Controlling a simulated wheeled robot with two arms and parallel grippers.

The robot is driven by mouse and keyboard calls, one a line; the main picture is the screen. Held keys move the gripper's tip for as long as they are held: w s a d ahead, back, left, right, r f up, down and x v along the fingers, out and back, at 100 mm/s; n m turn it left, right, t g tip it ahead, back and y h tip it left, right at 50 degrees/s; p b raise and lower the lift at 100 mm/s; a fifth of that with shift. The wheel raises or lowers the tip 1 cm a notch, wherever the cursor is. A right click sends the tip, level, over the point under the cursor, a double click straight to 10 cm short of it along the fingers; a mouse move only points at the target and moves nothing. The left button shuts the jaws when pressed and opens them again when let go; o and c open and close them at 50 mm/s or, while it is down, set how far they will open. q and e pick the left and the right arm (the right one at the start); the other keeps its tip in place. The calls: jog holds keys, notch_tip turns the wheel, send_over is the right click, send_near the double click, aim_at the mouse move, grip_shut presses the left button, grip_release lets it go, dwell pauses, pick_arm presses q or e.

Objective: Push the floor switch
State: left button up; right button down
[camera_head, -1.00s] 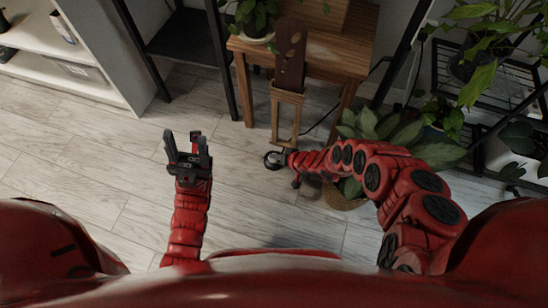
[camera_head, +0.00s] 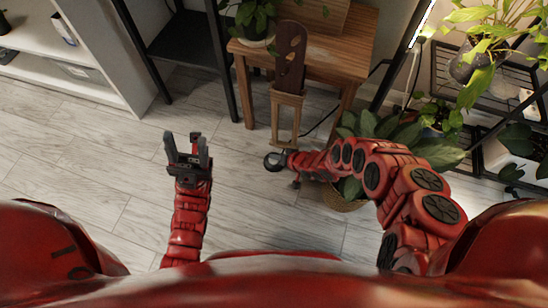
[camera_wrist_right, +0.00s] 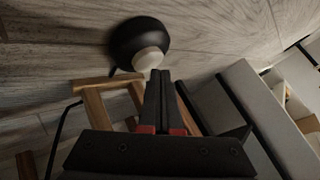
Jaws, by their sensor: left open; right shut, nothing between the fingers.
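The floor switch (camera_wrist_right: 125,42) is a round black body with a pale button (camera_wrist_right: 148,59), seen in the right wrist view. It also shows in the head view as a small dark round thing (camera_head: 268,162) on the floor, partly hidden. My right gripper (camera_head: 284,160) is low beside it, and its shut, empty fingers (camera_wrist_right: 161,73) end right by the pale button. I cannot tell whether they touch it. My left gripper (camera_head: 187,147) is open and empty above the floor to the left.
A wooden table (camera_head: 325,48) and a narrow wooden stand (camera_head: 287,108) are just behind the switch. A wicker planter (camera_head: 345,203) is under my right arm. A lit strip (camera_head: 422,20) shines on plants at the upper right. Floor at left is clear.

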notch_tip(320, 180, up, 6)
jog(key=p, duration=0.5)
jog(key=shift+f, duration=0.1)
dwell(0.5)
